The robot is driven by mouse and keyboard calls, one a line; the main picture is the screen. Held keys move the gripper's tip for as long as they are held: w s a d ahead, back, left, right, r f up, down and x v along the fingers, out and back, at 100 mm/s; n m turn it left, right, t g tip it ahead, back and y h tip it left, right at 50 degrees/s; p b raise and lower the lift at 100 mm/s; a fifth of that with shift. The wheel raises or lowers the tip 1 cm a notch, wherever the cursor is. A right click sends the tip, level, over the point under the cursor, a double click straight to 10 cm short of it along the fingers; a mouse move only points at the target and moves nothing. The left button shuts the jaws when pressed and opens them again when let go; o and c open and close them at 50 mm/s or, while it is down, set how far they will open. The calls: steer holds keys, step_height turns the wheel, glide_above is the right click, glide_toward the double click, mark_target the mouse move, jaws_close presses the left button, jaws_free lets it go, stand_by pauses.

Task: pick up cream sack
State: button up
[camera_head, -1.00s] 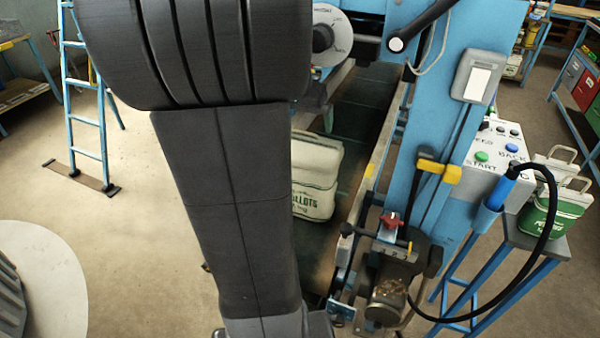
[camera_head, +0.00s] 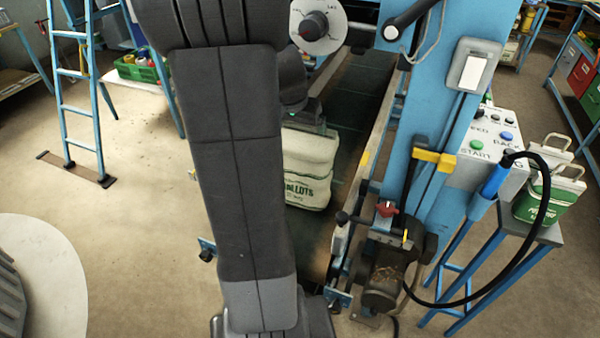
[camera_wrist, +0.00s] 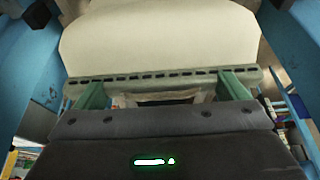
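The cream sack (camera_head: 308,152) with green lettering stands on the dark conveyor belt, partly hidden behind my arm in the head view. In the wrist view its pale body (camera_wrist: 160,40) fills the top, with a dark-stitched seam running across it. My gripper (camera_wrist: 164,92) has its two green fingers wide apart, one near each end of the seam. A pale handle-like loop shows between them; I cannot tell whether the fingers touch the sack. In the head view the gripper is just above the sack and mostly hidden by my arm.
A blue machine frame (camera_head: 420,110) rises right of the belt, with a motor (camera_head: 383,283) at its near end. A control box (camera_head: 490,140) and a stool with a green-and-white sack (camera_head: 545,200) stand at right.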

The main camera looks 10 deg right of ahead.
steer(key=c, duration=1.8)
steer(key=shift+w+r, duration=0.15)
steer(key=shift+r, duration=0.05)
steer(key=shift+c, duration=0.5)
steer(key=shift+r, duration=0.1)
